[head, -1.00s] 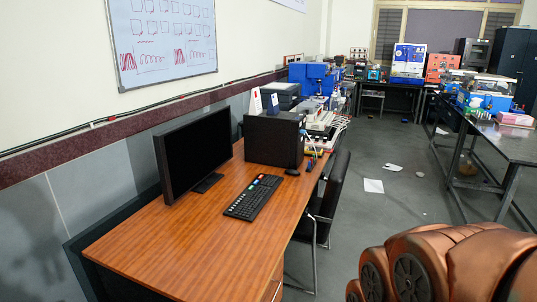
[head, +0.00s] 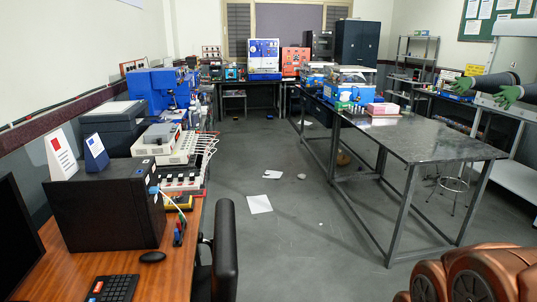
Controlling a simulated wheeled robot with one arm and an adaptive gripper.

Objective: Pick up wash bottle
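I cannot make out a wash bottle for certain in the head view. Small items (head: 343,104) stand at the near edge of the blue machines on the metal table (head: 445,150), too small to tell apart. My gripper is not in view.
A wooden desk (head: 184,268) with a black computer box (head: 110,212) and a black chair (head: 225,250) fill the left. Grey floor lies open between desk and metal table, with paper (head: 259,204) on it. A stool (head: 454,184) stands at right, near green gloves (head: 508,97).

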